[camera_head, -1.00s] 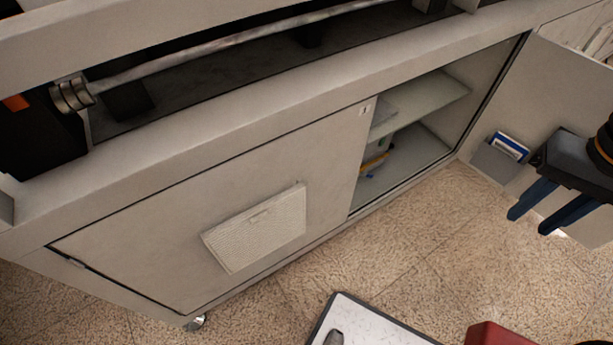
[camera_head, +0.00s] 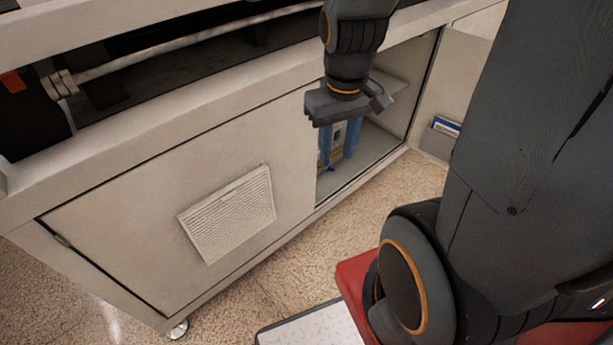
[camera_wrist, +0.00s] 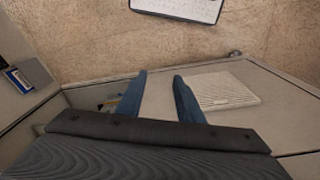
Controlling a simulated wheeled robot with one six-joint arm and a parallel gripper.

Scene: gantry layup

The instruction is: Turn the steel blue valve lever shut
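I cannot make out the steel blue valve lever for certain in either view. My gripper (camera_head: 337,160) hangs in front of the open half of the cabinet, with its two blue fingers pointing down. The fingers are apart with nothing held between them. In the wrist view my gripper (camera_wrist: 159,75) is also open, its fingers over the cabinet front. Behind the fingers, a container with a coloured label (camera_head: 337,135) is partly hidden inside the cabinet.
The cabinet's closed door (camera_head: 130,225) carries a vent grille (camera_head: 230,215). A white board (camera_head: 305,332) lies on the floor, which is otherwise clear at left.

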